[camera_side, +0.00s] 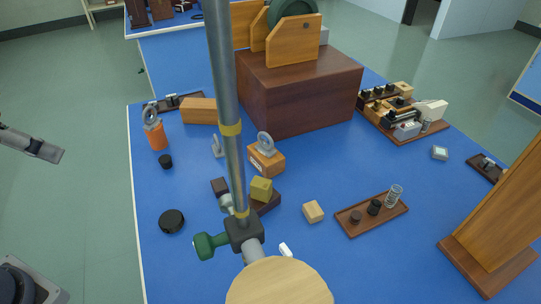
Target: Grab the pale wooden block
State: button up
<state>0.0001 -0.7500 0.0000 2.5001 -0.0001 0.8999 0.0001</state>
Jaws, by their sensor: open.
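The pale wooden block (313,211) is a small cube lying alone on the blue bench top (330,180), right of the metal rod and left of the small brown tray. Its top and near sides show, and nothing touches it. My gripper (54,222) is partly in view at the left edge, with grey and dark parts cut off by the frame. It is open, far left of the block and apart from it.
A tall metal rod (227,130) with a green-knobbed clamp stands in front. A yellowish block (261,187) sits left of the pale one. A brown tray (352,230) holds a spring and dark pieces. A large wooden stand (500,230) is at right.

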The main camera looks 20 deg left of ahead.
jog(key=shift+o, duration=0.5)
jog(key=w+d+r+m+t, duration=0.1)
jog(key=w+d+r, duration=0.15)
jog(key=w, duration=0.25)
jog(key=w+d+r+m+t+h, duration=0.1)
jog(key=w+r, duration=0.2)
jog(key=w, duration=0.2)
jog(key=w+d+r+m, duration=0.1)
jog(key=w+d+r, duration=0.1)
jog(key=w+r, duration=0.15)
jog(key=m+g+h, duration=0.2)
jog(key=m+g, duration=0.2)
jog(key=m, duration=0.2)
send_over(314, 208)
jog(key=s+a, duration=0.2)
jog(key=f, duration=3.6)
jog(key=shift+s+d+f, duration=0.15)
jog(key=shift+s+f, duration=0.05)
jog(key=shift+f, duration=0.1)
jog(key=shift+g, duration=0.3)
jog(key=shift+w+x, duration=0.15)
jog(key=shift+x, duration=1.3)
jog(key=shift+w+x, duration=0.1)
jog(key=shift+x, duration=1.35)
jog(key=shift+r, duration=0.1)
jog(key=c, duration=1.1)
